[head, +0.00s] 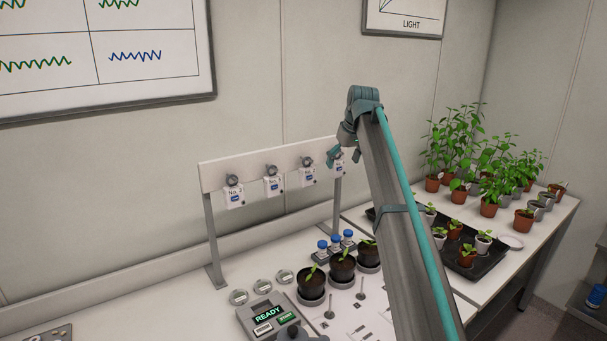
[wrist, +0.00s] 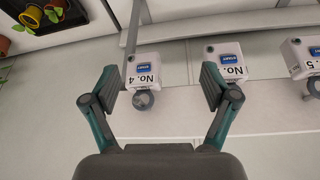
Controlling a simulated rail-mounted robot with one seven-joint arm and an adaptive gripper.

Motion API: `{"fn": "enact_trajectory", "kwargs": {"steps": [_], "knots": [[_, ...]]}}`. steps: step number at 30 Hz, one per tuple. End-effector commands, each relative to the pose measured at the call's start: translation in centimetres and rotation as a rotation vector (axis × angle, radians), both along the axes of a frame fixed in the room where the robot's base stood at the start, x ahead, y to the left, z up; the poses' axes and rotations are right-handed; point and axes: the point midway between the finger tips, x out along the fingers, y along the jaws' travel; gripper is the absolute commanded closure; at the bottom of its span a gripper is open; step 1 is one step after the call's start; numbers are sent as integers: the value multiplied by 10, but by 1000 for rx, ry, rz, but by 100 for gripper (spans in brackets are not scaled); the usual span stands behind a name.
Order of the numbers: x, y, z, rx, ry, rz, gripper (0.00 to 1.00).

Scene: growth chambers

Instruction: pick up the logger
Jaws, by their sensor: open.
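Several white loggers with blue labels hang in a row from a rail in the head view. The rightmost logger (head: 340,168) is partly hidden by my gripper (head: 345,155). In the wrist view, my gripper (wrist: 160,86) is open and empty, with its fingers spread. A logger marked No. 4 (wrist: 144,72) shows upside down between the fingers, nearer the left one, with a round grey knob (wrist: 143,100) at its lower end. Another logger (wrist: 226,62) is beyond the right finger, its number partly hidden. I cannot tell how far the fingertips are from the No. 4 logger.
The white rail (head: 255,170) stands on posts on the bench. Potted seedlings (head: 342,268), blue-capped bottles (head: 335,243) and a READY device (head: 268,316) stand below. A black tray (head: 487,262) and taller plants (head: 455,145) are at right.

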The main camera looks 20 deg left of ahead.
Motion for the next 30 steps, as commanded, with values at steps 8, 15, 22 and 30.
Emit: {"fn": "enact_trajectory", "kwargs": {"steps": [8,15,22,30], "knots": [[-46,71,53,5,20,153,15],[-43,79,32,5,21,158,15],[-36,88,6,6,20,156,15],[-31,97,-10,5,21,156,15]]}}
